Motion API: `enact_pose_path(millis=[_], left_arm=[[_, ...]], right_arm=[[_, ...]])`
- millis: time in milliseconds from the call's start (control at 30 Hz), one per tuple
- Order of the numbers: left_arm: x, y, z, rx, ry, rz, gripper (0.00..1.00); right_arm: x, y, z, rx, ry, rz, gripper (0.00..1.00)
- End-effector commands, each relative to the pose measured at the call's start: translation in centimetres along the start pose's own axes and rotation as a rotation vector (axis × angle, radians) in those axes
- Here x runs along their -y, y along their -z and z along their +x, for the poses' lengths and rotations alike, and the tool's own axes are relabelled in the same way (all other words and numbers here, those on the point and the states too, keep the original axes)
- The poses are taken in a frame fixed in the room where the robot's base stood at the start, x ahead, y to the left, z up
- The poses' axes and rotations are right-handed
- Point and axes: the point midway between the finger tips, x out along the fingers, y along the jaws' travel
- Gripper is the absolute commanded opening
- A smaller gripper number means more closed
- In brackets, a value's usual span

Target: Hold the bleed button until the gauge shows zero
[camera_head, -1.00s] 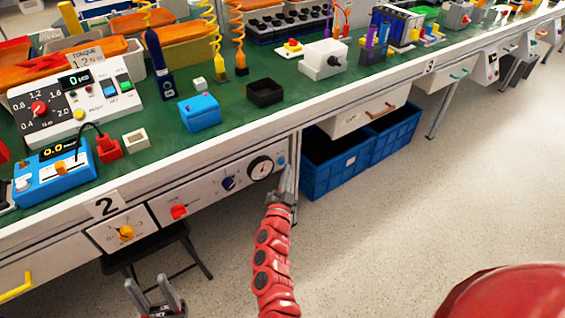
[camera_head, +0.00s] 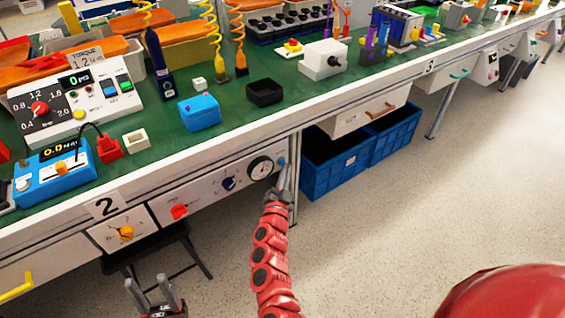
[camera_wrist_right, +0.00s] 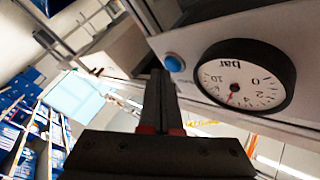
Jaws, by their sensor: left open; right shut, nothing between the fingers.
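The blue bleed button (camera_head: 281,161) sits on the bench's front panel, beside the round white-faced gauge (camera_head: 260,167). In the right wrist view, the button (camera_wrist_right: 175,63) stands out from the panel next to the gauge (camera_wrist_right: 245,77), which appears upside down and is marked bar. Its red needle points near the 6, away from zero. My right gripper (camera_head: 288,168) is shut and empty, with its tips close to the button. In the wrist view its fingers (camera_wrist_right: 159,75) end just beside the button; I cannot tell whether they touch. My left gripper (camera_head: 157,294) is open and empty, low at the left.
Blue crates (camera_head: 325,178) stand under the bench to the right. A dark stool (camera_head: 160,250) is beneath the bench at left. The floor at right is clear.

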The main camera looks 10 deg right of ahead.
Motion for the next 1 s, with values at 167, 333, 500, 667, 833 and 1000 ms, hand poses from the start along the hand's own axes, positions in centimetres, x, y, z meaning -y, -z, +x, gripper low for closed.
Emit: enact_pose_path(millis=[167, 333, 500, 667, 833, 1000], left_arm=[[0.00, 0.00, -0.01, 0.000, 0.000, 0.000, 0.50], [0.00, 0.00, -0.03, 0.000, 0.000, 0.000, 0.50], [0.00, -0.01, -0.05, 0.000, 0.000, 0.000, 0.50], [0.00, -0.01, -0.06, 0.000, 0.000, 0.000, 0.50], [0.00, -0.01, -0.06, 0.000, 0.000, 0.000, 0.50], [0.00, -0.01, -0.06, 0.000, 0.000, 0.000, 0.50]], right_arm=[[0.06, -0.04, 0.14, -0.001, 0.000, 0.000, 0.00], [0.17, -0.11, 0.32, -0.001, 0.000, 0.000, 0.00], [0.28, -0.19, 0.47, -0.002, 0.000, 0.001, 0.00], [0.39, -0.31, 0.60, -0.001, 0.000, 0.001, 0.00], [0.43, -0.38, 0.61, 0.000, 0.000, 0.001, 0.00], [0.43, -0.40, 0.59, 0.000, 0.000, 0.001, 0.00]])
